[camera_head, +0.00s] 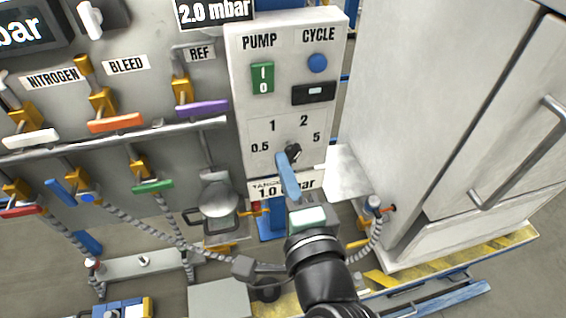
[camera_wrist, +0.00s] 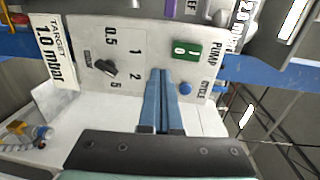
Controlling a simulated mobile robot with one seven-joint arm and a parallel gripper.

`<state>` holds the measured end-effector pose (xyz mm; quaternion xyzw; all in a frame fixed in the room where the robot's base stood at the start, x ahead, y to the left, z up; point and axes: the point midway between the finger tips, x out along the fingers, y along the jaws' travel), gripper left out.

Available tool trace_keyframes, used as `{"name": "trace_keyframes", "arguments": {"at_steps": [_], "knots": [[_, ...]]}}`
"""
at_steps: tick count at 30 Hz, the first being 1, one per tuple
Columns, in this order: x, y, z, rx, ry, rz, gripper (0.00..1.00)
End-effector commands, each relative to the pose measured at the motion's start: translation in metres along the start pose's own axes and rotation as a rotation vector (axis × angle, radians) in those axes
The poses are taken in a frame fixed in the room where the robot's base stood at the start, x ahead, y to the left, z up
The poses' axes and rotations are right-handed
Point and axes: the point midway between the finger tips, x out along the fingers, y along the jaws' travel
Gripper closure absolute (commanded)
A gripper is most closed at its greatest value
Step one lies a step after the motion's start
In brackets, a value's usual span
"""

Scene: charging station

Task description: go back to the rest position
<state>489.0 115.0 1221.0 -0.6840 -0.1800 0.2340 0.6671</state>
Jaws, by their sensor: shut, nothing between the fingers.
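My gripper (camera_head: 282,156) has blue fingers, closed together with nothing between them. In the head view it points up toward the lower part of the white control panel (camera_head: 240,130), just left of the black selector knob (camera_head: 294,152). In the wrist view the closed fingers (camera_wrist: 160,72) point at the panel, and the knob (camera_wrist: 105,68) shows clear to their left. I cannot tell how far the fingertips are from the panel face. The fingers and wrist hide part of the panel's lower edge and the "TARGET 1.0 mbar" label (camera_head: 263,190).
A green pump switch (camera_head: 262,78) and a blue cycle button (camera_head: 318,63) sit higher on the panel. Valves with coloured handles, such as a purple one (camera_head: 202,108), and grey hoses crowd the left. A white cabinet (camera_head: 400,120) with a bar handle (camera_head: 520,165) stands right.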

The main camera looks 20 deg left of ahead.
Motion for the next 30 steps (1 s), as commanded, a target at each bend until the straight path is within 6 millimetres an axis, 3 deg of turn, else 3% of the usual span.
{"name": "trace_keyframes", "arguments": {"at_steps": [9, 11, 13, 17, 20, 24, 27, 30], "knots": [[0.001, -0.001, 0.000, -0.003, 0.001, -0.001, 1.00], [0.002, -0.008, -0.003, -0.034, 0.011, -0.013, 1.00], [0.004, -0.027, -0.011, -0.124, 0.043, -0.042, 1.00], [0.005, -0.098, -0.037, -0.449, 0.186, -0.134, 1.00], [-0.008, -0.171, -0.058, -0.766, 0.362, -0.206, 1.00], [-0.046, -0.267, -0.073, -1.162, 0.652, -0.265, 1.00], [-0.079, -0.320, -0.075, -1.374, 0.852, -0.272, 1.00], [-0.107, -0.356, -0.072, -1.517, 1.009, -0.260, 1.00]]}}
